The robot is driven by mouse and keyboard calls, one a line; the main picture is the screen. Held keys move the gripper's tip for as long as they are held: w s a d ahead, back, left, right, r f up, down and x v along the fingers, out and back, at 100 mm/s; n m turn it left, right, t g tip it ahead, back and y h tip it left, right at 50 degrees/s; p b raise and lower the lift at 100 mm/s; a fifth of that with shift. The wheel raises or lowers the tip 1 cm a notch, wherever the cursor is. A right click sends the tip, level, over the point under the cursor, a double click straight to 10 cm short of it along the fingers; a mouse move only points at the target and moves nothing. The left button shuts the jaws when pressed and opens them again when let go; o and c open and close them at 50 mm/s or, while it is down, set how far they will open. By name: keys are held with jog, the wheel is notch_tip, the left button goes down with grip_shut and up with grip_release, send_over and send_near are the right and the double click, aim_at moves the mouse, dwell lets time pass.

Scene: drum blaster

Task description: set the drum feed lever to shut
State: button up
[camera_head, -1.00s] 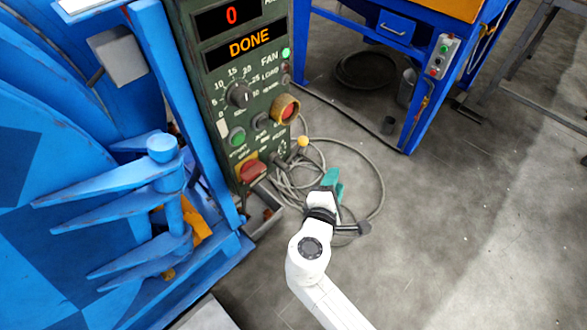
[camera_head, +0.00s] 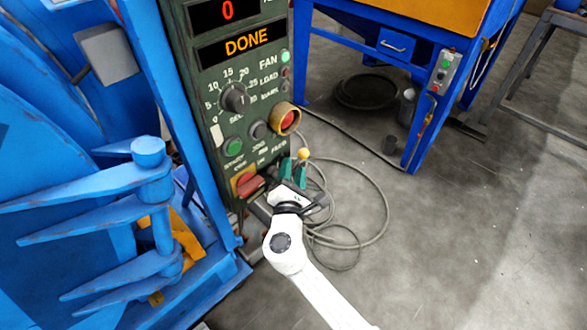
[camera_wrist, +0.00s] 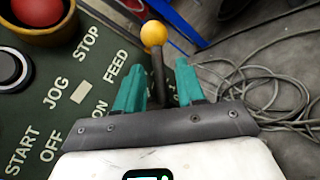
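The drum feed lever is a dark stem with a yellow ball knob (camera_head: 303,154) at the lower right of the green control panel (camera_head: 213,113). In the wrist view the knob (camera_wrist: 154,35) shows just beyond my fingertips, and the stem rises between the fingers. My gripper (camera_wrist: 159,80) is open, with one teal finger on each side of the stem and gaps visible. In the head view my gripper (camera_head: 292,171) is at the panel's lower right corner. The word FEED is printed left of the lever. The lever's base and its position marks are mostly hidden by my gripper.
A red rotary switch (camera_head: 249,184) on a yellow plate sits left of my gripper. A red stop button (camera_head: 287,119) is above it. Grey cable (camera_head: 384,205) coils on the floor at the right. The panel display (camera_head: 242,45) reads DONE.

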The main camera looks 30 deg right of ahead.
jog(key=shift+x, duration=0.85)
grip_shut()
